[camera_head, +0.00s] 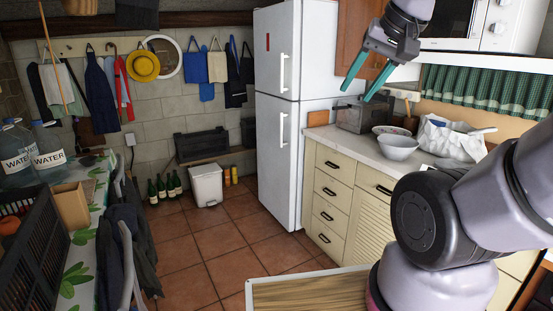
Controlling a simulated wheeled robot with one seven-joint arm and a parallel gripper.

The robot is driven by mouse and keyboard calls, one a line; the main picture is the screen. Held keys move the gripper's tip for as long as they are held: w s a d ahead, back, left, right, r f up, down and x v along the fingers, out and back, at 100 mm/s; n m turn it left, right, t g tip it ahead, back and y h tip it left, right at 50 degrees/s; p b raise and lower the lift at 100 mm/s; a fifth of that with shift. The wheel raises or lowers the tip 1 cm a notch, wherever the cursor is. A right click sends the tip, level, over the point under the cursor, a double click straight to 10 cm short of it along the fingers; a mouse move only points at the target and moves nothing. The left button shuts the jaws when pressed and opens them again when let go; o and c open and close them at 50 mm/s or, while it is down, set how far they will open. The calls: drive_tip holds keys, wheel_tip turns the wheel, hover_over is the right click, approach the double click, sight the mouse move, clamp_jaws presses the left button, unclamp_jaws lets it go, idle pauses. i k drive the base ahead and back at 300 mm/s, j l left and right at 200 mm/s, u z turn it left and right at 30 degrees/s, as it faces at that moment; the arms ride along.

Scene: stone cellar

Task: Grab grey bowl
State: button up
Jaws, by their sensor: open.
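A pale grey bowl (398,149) stands upright on the light counter at the right, near its front edge. A flatter plate or dish (391,131) is just behind it, partly hidden by the bowl. My gripper (363,92) is open and empty, with two teal fingers pointing down and to the left. It hangs in the air above the counter, higher than the bowl and to its left in the picture. The gripper is apart from the bowl.
A grey metal box (361,115) stands on the counter (340,137) left of the bowl. A white bag (449,138) lies right of it. A green curtain (490,100) and microwave (495,24) are above. A white fridge (297,100) stands left; tiled floor (215,240) is open.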

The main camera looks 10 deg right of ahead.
sight(396, 149)
drive_tip(key=i, duration=2.1)
drive_tip(key=i+z, duration=0.1)
drive_tip(key=z, duration=0.35)
drive_tip(key=i+z, duration=0.1)
drive_tip(key=z, duration=0.3)
drive_tip(key=i+j+z, duration=0.1)
drive_tip(key=z, duration=0.35)
drive_tip(key=i+j+z, duration=0.1)
drive_tip(key=z, duration=0.9)
